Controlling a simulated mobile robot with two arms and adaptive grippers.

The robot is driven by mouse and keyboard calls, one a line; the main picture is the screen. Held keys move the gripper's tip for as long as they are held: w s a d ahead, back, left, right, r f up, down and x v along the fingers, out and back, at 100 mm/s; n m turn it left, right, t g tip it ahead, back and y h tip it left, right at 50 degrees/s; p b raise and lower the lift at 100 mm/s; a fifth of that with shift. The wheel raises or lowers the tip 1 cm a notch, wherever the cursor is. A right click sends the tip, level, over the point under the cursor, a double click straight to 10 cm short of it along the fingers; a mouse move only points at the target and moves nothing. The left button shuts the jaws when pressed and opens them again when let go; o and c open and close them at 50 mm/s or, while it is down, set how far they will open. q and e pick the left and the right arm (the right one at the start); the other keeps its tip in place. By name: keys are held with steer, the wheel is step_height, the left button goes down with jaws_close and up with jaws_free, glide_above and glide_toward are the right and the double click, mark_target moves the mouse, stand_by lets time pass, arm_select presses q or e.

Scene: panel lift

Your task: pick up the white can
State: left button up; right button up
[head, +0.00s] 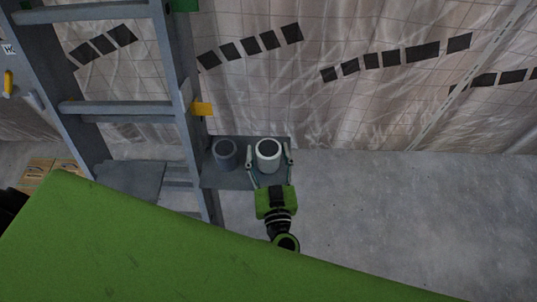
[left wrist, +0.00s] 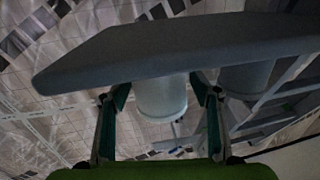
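The white can (head: 267,156) stands upright on a small grey platform (head: 237,179) beside the ladder. It also shows in the left wrist view (left wrist: 162,100), where the picture looks upside down. My left gripper (head: 268,149) is open, with one finger on each side of the white can. In the left wrist view, gaps show between the can and both fingers (left wrist: 161,93). A grey can (head: 226,154) stands just left of the white one, close to the left finger. My right gripper is not in view.
A grey stepladder (head: 115,108) with yellow parts stands at the left. A large green panel (head: 130,240) fills the lower left foreground. A plastic sheet wall (head: 330,110) is behind the platform. The concrete floor (head: 420,210) at the right is clear.

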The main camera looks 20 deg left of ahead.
arm_select(q)
steer(key=c, duration=0.9)
steer(key=shift+r, duration=0.15)
